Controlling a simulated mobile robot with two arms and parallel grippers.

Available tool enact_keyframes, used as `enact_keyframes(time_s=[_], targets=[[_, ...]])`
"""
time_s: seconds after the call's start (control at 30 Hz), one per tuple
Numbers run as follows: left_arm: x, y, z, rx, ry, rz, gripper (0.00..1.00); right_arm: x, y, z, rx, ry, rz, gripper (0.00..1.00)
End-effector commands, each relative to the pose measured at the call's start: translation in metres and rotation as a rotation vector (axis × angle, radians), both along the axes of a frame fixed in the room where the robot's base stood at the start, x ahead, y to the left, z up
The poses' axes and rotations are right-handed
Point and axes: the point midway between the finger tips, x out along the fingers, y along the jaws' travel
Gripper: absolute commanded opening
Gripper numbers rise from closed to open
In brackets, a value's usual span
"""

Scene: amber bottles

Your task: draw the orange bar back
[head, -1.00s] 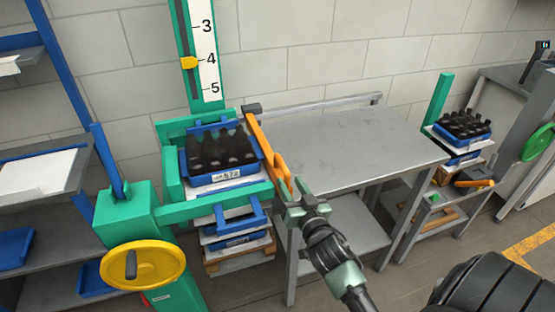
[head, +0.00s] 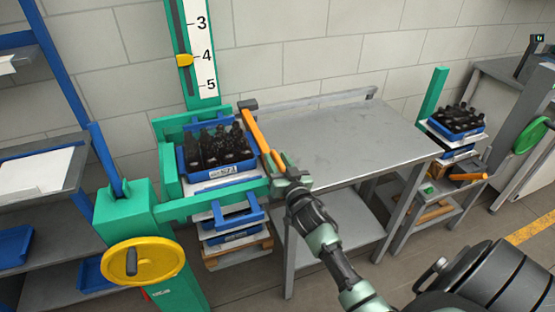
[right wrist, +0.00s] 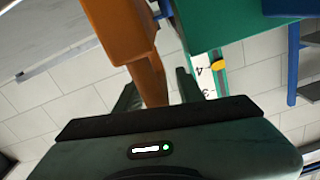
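The orange bar (head: 260,138) runs along the right side of the green frame (head: 180,210), beside a blue crate (head: 222,173) of dark bottles (head: 215,146). My right gripper (head: 290,176) is at the bar's near end. In the right wrist view the orange bar (right wrist: 125,30) comes down between the fingers of the right gripper (right wrist: 157,95). The fingers stand apart, with a small gap showing between the bar and the right-hand finger. The near end of the bar is partly hidden by the gripper in the head view. My left gripper is not in view.
A bare grey metal table (head: 345,135) stands right of the frame. A yellow handwheel (head: 142,262) is at the front left, and a scale (head: 200,50) rises behind. Another stack with a bottle crate (head: 457,125) stands at the right.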

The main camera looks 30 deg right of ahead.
Motion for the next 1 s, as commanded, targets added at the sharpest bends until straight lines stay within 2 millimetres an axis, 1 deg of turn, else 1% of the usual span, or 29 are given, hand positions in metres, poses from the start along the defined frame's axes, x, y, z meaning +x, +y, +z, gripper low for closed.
enact_keyframes(time_s=[0.07, 0.1, 0.17, 0.2, 1.0], targets=[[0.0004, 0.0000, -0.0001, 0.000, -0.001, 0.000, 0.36, -0.0001, -0.0001, 0.0000, 0.000, 0.000, 0.000, 0.38], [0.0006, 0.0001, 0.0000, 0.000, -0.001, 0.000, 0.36, -0.0002, 0.0000, 0.0000, 0.000, 0.000, 0.000, 0.27], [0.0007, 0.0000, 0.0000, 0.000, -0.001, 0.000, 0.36, -0.0002, -0.0001, 0.0000, 0.000, 0.000, 0.000, 0.10], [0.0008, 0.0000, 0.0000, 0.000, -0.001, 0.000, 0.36, -0.0003, 0.0000, -0.0001, 0.000, 0.000, 0.000, 0.00], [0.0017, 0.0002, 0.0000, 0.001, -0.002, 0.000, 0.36, -0.0003, 0.0010, -0.0001, 0.004, -0.001, 0.001, 0.00]])
